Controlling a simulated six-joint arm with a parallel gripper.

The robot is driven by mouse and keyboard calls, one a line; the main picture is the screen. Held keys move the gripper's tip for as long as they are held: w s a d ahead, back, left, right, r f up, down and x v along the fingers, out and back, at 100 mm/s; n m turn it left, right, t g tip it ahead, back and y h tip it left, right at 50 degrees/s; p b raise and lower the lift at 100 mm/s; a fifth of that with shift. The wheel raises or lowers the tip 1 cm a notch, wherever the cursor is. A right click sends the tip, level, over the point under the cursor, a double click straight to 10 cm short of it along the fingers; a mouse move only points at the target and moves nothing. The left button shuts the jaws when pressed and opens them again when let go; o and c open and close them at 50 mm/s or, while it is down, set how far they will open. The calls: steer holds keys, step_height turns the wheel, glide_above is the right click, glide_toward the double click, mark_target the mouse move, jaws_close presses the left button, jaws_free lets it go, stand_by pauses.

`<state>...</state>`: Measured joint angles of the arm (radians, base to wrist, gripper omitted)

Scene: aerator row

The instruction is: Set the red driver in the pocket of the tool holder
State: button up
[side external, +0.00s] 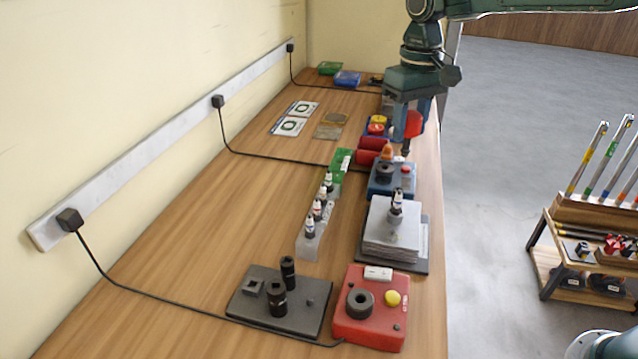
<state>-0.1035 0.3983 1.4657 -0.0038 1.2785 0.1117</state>
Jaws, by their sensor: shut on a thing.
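My gripper (411,118) hangs over the right side of the bench, beyond the blue block. It is shut on the red driver (413,126), whose red handle shows between the blue fingers. A thin dark shaft seems to point down below it, and its tip is hard to make out. I cannot tell for sure which item is the tool holder. A dark grey plate (240,306) at the front holds upright black cylinders and has a square raised piece.
A red box (370,337), a stack of grey plates (385,238) and a row of small bottles (311,228) stand nearer. Black cables cross the bench. The left middle of the bench (215,220) is clear.

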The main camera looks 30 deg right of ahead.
steer(key=s+a+n, duration=0.3)
steer(key=a+n, duration=0.4)
steer(key=a, duration=2.7)
step_height(320, 180, down, 8)
steer(key=shift+w+d, duration=0.25)
steer(key=shift+f, duration=0.15)
steer(key=shift+f, duration=2.4)
steer(key=shift+f, duration=1.15)
steer(key=o, duration=1.4)
steer(key=shift+c, duration=0.2)
steer(key=shift+r, duration=0.1)
